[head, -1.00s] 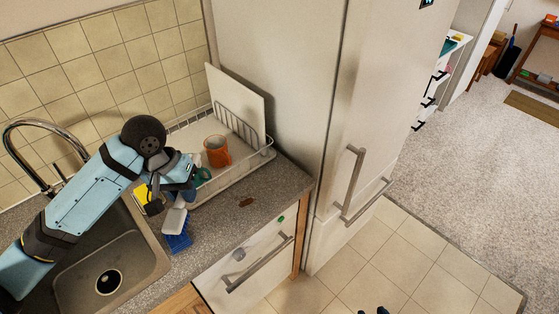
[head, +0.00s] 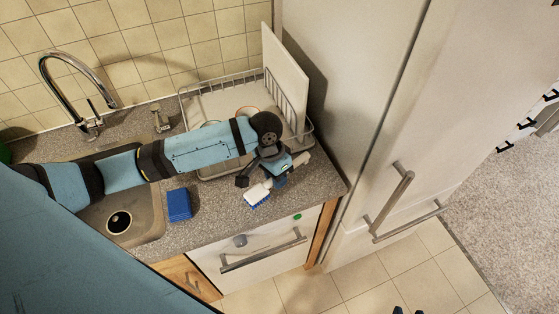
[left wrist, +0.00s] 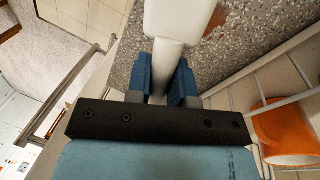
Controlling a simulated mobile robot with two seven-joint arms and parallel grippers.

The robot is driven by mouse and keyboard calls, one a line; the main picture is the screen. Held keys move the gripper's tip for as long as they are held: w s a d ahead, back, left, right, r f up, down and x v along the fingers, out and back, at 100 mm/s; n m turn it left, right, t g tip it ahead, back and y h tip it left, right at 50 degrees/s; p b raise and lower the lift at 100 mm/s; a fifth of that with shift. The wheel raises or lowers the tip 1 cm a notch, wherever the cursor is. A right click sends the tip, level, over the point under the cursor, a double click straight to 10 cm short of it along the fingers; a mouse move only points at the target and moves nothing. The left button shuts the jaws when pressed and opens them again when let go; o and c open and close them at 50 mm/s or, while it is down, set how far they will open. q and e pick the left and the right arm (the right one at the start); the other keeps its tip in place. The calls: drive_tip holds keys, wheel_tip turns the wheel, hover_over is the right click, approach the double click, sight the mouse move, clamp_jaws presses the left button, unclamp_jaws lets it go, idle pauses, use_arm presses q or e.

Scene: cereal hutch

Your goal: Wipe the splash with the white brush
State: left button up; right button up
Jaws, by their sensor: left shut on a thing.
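My left gripper (head: 273,176) is shut on the handle of the white brush (head: 256,192), whose blue bristles face down at the counter. In the left wrist view, the gripper (left wrist: 166,78) has its blue fingers on both sides of the brush handle, and the white brush head (left wrist: 176,22) points away. A brown splash (left wrist: 216,22) shows on the speckled counter beside the brush head. In the head view the splash is hidden behind the brush and gripper. I cannot tell whether the bristles touch the counter. Two small dark tips at the head view's bottom edge may be my right gripper.
A blue sponge (head: 179,204) lies on the counter (head: 210,222) beside the sink (head: 148,222). The dish rack (head: 190,97) stands behind my arm, with an orange mug (left wrist: 285,132) in it. A tall fridge (head: 362,85) borders the counter on the right.

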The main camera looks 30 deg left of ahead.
use_arm(q)
drive_tip(key=shift+w+r+m, duration=0.7)
drive_tip(key=shift+r+m, duration=0.05)
drive_tip(key=shift+m, duration=0.05)
drive_tip(key=shift+w+a+f+m+g+y+b, duration=0.15)
drive_tip(key=shift+w+m+b, duration=0.1)
drive_tip(key=shift+m, duration=0.35)
drive_tip(key=shift+w+a+f+m+g+y+b, duration=0.15)
drive_tip(key=shift+w+m, duration=0.1)
drive_tip(key=shift+m, duration=0.35)
wheel_tip(320, 180, down, 5)
drive_tip(key=b, duration=0.6)
drive_tip(key=shift+r, duration=0.2)
drive_tip(key=shift+b, duration=0.3)
drive_tip(key=shift+f, duration=1)
drive_tip(key=shift+w, duration=0.1)
